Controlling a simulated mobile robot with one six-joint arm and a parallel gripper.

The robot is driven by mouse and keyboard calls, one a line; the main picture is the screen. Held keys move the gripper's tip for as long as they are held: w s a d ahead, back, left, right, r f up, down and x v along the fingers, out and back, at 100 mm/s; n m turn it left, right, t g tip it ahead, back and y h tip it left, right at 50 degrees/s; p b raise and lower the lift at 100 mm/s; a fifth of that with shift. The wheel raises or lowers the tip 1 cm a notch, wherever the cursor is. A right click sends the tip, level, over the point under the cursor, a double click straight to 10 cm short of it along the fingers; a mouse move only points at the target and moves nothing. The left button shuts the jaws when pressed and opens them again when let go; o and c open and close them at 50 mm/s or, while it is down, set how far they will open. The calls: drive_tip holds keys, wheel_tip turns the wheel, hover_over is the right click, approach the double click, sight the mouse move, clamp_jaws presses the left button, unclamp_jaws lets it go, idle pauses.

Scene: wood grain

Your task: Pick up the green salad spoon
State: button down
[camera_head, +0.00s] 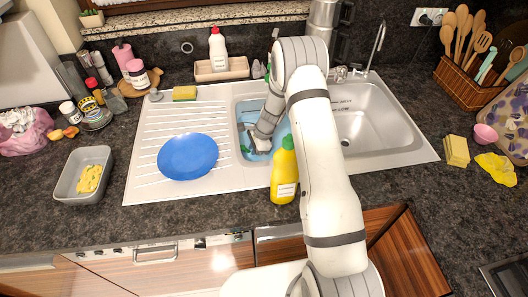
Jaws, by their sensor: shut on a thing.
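My gripper (257,146) reaches down into the small left basin (243,104) of the sink, at the end of my white arm. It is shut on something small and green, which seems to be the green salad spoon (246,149). Only a little green shows beside the fingers. The rest of it is hidden by the gripper and arm, so its full shape and whether it touches the basin cannot be told.
A yellow bottle with a green cap (284,175) stands close in front of the basin. A blue plate (188,156) lies on the drainboard at left. The tap (376,45) rises behind the empty right basin (365,120). A utensil basket (466,84) stands at far right.

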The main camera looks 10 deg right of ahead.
wheel_tip(320, 180, up, 18)
drive_tip(key=b, duration=0.3)
drive_tip(key=a+b, duration=0.3)
drive_tip(key=a, duration=1.5)
